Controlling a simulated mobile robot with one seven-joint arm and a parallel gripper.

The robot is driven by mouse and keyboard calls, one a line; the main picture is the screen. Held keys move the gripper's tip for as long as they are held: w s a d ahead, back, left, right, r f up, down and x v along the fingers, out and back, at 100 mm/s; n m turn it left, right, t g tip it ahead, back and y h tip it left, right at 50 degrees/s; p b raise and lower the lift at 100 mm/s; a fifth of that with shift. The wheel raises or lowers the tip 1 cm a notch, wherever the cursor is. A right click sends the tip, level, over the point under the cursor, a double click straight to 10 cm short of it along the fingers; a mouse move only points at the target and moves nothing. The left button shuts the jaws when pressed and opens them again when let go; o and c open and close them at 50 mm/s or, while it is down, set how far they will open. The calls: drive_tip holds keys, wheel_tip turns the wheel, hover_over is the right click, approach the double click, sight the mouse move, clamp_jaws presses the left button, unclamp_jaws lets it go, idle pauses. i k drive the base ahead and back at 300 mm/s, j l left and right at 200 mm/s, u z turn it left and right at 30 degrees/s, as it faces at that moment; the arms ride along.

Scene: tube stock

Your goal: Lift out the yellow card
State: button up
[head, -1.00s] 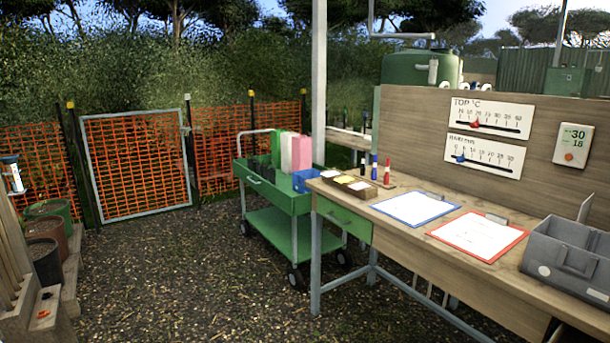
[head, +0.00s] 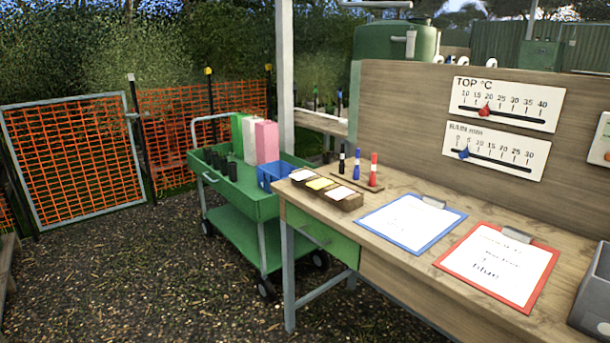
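The yellow card (head: 320,184) shows as a small yellow patch in the middle section of a low wooden card box (head: 346,203). The box sits at the left end of the wooden workbench, with a white card (head: 303,175) on the left of the yellow one and another white card (head: 341,193) on the right. The cards look nearly flush with the box top. My gripper is not in view.
Behind the box stand black, blue and red markers (head: 374,170) in a holder. Clipboards, blue-edged (head: 362,226) and red-edged (head: 439,263), lie to the right. A green trolley (head: 238,196) stands left of the bench (head: 400,290). The gravel in front is clear.

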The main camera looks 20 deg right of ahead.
sight(319, 184)
drive_tip(key=i+l, duration=0.25)
drive_tip(key=i, duration=0.25)
drive_tip(key=i+l, duration=0.25)
drive_tip(key=i, duration=0.2)
drive_tip(key=i+l+u, duration=0.1)
drive_tip(key=i+l, duration=0.2)
drive_tip(key=i, duration=0.2)
drive_tip(key=i+l, duration=0.25)
drive_tip(key=i, duration=0.2)
